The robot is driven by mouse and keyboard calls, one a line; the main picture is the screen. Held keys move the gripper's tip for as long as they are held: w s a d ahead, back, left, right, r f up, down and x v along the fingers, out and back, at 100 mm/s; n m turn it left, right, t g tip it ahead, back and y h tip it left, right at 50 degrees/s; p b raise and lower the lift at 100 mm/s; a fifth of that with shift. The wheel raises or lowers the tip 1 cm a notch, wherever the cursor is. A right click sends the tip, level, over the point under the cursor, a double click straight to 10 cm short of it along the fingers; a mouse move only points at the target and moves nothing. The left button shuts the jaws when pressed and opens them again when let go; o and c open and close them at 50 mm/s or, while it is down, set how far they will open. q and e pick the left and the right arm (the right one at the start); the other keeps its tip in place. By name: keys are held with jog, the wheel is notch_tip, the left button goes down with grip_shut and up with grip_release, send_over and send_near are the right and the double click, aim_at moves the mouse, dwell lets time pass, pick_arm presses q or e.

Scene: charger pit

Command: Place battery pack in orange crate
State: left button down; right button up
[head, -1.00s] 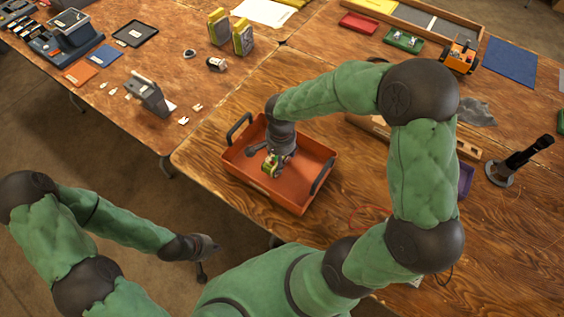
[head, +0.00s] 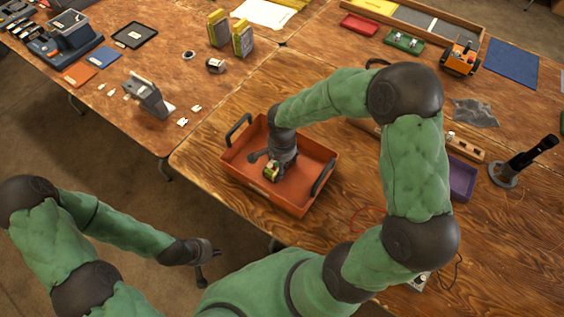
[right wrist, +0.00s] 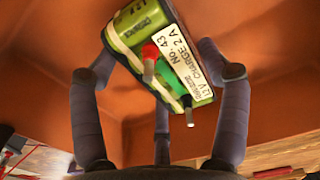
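The battery pack (right wrist: 155,55) is green and yellow with a white label and red and green terminals. It shows small in the head view (head: 271,172), inside the orange crate (head: 318,190). My right gripper (right wrist: 160,65) reaches down into the crate. Whether the pack touches the crate floor is hidden. My left gripper (head: 208,262) is empty with its fingers spread, over the floor left of the crate.
The crate has raised dark handles and stands on the wooden table (head: 400,280). A purple tray (head: 462,180) and a dark upright tool on a round stand (head: 520,165) are on the right. Two yellow-grey packs (head: 242,38) stand on the far table.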

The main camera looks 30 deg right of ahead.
jog(key=shift+r, duration=0.1)
dwell(0.3)
jog(key=shift+r+p, duration=0.2)
jog(key=shift+p, duration=0.1)
notch_tip(320, 180, up, 12)
jog(key=p, duration=0.3)
jog(key=shift+f+p, duration=0.1)
jog(key=shift+p, duration=0.25)
